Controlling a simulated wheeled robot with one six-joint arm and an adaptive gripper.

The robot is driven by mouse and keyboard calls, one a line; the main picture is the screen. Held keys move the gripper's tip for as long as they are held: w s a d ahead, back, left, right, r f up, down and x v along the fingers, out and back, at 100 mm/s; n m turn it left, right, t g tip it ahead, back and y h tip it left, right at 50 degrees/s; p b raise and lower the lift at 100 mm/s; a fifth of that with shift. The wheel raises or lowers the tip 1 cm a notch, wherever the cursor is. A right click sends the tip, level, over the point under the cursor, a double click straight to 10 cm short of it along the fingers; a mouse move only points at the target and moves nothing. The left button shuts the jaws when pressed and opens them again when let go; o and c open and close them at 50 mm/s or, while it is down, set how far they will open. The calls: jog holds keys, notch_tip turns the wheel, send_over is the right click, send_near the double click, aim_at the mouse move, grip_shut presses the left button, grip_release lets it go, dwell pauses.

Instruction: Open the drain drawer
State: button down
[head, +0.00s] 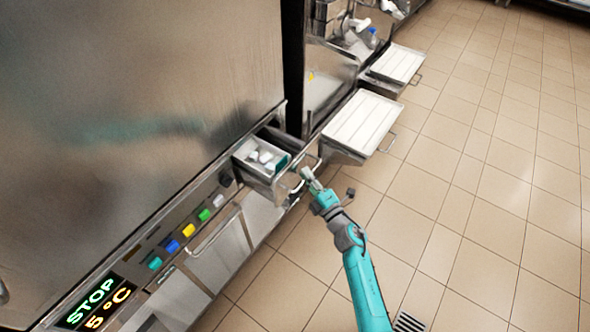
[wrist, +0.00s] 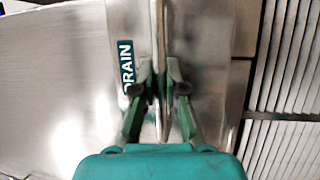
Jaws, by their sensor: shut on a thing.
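The drain drawer (head: 266,160) stands pulled out from the front of the steel machine, with several pale pieces lying in it. In the wrist view its front (wrist: 205,60) carries a green label (wrist: 126,68) reading "DRAIN". A vertical bar handle (wrist: 158,35) runs down the middle of that view. My gripper (head: 307,174) is at the drawer's front on the right side. In the wrist view my gripper (wrist: 158,88) is shut on the handle, one finger on each side. The drawer's rear end is hidden inside the machine.
A row of coloured buttons (head: 188,230) and a lit display (head: 95,303) are on the machine's panel. A ribbed white shelf (head: 361,122) juts out just beyond the drawer, with another (head: 397,63) farther back. The tiled floor (head: 480,200) at right is clear.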

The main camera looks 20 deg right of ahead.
jog(key=s+d, duration=0.4)
jog(key=s, duration=0.2)
jog(key=shift+s+d, duration=0.35)
jog(key=c, duration=1.2)
grip_release()
jog(key=v, duration=1.2)
